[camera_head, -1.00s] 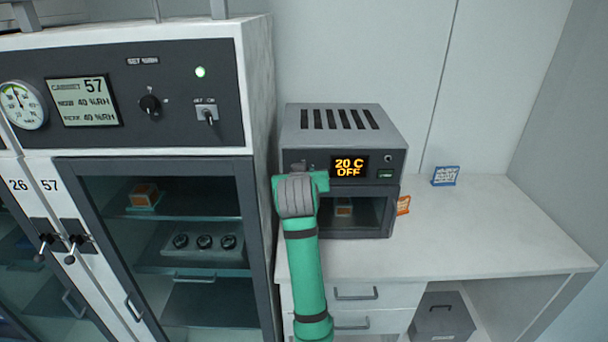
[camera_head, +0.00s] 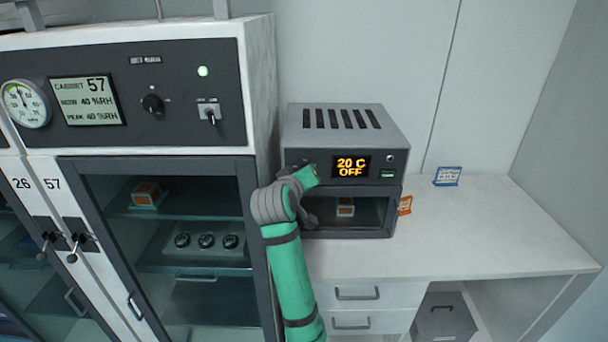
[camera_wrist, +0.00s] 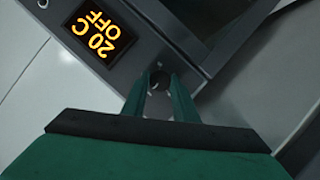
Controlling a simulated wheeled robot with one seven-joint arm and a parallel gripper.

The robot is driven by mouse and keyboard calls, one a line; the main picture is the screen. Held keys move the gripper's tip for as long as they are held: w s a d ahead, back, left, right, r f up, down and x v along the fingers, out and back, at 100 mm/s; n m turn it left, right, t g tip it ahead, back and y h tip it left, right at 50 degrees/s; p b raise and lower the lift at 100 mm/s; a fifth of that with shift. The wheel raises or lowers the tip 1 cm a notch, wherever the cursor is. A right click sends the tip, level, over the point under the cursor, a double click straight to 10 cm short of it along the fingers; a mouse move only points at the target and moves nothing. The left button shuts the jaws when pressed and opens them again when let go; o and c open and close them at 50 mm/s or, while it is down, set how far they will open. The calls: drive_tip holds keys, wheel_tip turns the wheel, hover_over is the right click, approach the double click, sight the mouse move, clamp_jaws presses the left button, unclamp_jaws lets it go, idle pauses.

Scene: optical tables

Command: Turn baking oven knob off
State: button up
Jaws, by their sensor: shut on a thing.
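The baking oven (camera_head: 345,120) is a grey box on the white counter, and its lit display (camera_head: 351,166) reads 20 C OFF. The display also shows tilted in the wrist view (camera_wrist: 97,33). The oven knob (camera_wrist: 158,78) is a small dark round piece on the front panel, left of the display; my arm mostly hides it in the head view. My gripper (camera_wrist: 158,92) is shut on the knob, one green finger on each side of it. In the head view my green wrist covers the panel's left part.
A tall cabinet (camera_head: 262,110) stands close on the left of my arm. An orange card (camera_head: 405,205) is beside the oven, and a blue-framed card (camera_head: 447,176) stands further right. The counter (camera_head: 510,230) on the right is clear.

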drive_tip(key=shift+d+f, duration=0.1)
drive_tip(key=shift+d, duration=0.1)
drive_tip(key=o, duration=1.1)
drive_tip(key=shift+c, duration=0.2)
drive_tip(key=shift+a, duration=0.1)
drive_tip(key=v, duration=1)
drive_tip(key=shift+s, duration=0.35)
drive_tip(key=shift+a, duration=0.1)
